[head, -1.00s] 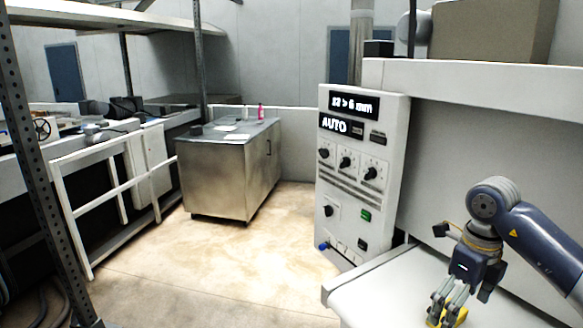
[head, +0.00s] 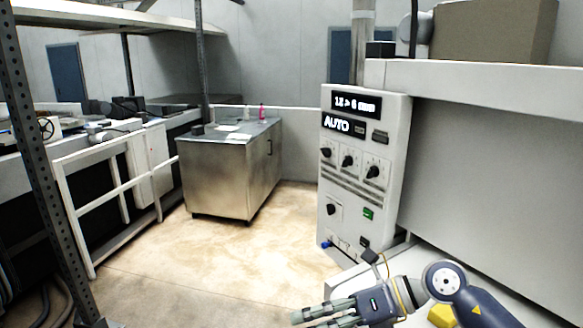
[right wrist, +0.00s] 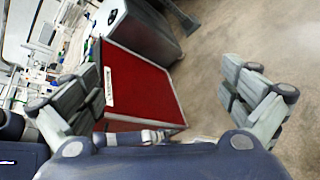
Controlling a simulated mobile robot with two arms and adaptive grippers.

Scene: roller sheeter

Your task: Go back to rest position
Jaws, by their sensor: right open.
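My right gripper (head: 312,318) is at the bottom of the head view, its fingers pointing left, in front of the sheeter's white bed. In the right wrist view the same gripper (right wrist: 160,88) has its fingers spread wide with nothing between them. A yellow object (head: 441,315) shows at the bottom, partly hidden by my right arm; I cannot tell what it is. My left gripper is not in view.
The white control panel (head: 360,175) with dials stands behind my right gripper. A red panel (right wrist: 140,88) shows in the right wrist view.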

